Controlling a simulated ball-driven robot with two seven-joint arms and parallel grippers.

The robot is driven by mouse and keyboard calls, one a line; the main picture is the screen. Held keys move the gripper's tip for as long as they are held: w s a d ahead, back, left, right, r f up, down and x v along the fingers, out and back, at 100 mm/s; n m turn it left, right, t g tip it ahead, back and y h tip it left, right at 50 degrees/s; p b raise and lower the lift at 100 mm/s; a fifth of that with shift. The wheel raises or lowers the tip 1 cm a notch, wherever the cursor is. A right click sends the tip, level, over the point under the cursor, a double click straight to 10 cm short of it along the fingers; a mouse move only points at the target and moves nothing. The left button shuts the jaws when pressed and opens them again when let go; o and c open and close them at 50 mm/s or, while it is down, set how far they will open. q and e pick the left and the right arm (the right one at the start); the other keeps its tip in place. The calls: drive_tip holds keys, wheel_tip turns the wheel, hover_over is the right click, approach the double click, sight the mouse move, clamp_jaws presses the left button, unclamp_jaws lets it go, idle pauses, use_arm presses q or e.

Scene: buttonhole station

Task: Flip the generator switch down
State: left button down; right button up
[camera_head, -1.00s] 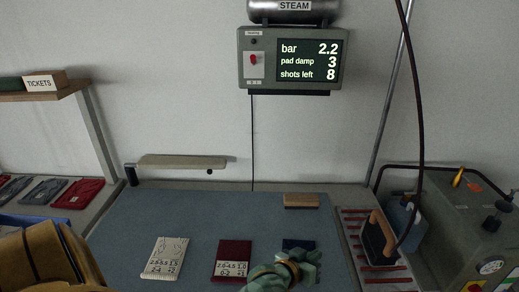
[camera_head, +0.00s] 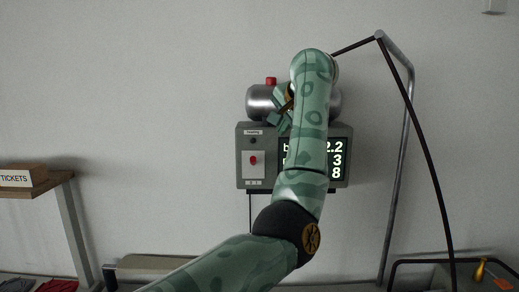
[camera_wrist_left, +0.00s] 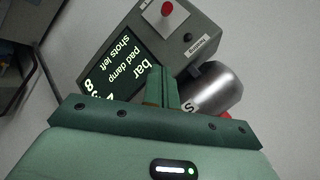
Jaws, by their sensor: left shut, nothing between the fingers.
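The generator's grey control box (camera_head: 243,177) hangs on the wall under the silver steam tank (camera_head: 259,102). Its red switch (camera_head: 253,160) sits on a white plate at the box's left, with the knob in the plate's upper part. The switch also shows at the top of the left wrist view (camera_wrist_left: 167,9). My left gripper (camera_head: 273,119) is shut and empty, in front of the tank's lower edge, above and right of the switch and apart from it. My left arm covers part of the display. My right gripper is not in view.
The lit display (camera_wrist_left: 122,68) is right of the switch in the head view. A red cap (camera_head: 271,81) tops the tank. A bent pole (camera_head: 407,110) carries a dark hose at right. A shelf (camera_head: 40,182) with a tickets box is at left. The wall left of the box is clear.

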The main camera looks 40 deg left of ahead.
sight(253, 161)
use_arm(q)
drive_tip(key=shift+w, duration=0.1)
drive_tip(key=p+x, duration=0.2)
drive_tip(key=x, duration=0.8)
drive_tip(key=shift+s+a+f+p, duration=0.3)
drive_tip(key=shift+s+f, duration=0.05)
drive_tip(key=shift+s, duration=0.25)
drive_tip(key=shift+s+a+f+p, duration=0.3)
drive_tip(key=shift+s+a+f, duration=0.1)
drive_tip(key=shift+s, duration=0.25)
drive_tip(key=shift+s+a+f, duration=0.15)
drive_tip(key=shift+s+f, duration=0.1)
drive_tip(key=shift+s, duration=0.1)
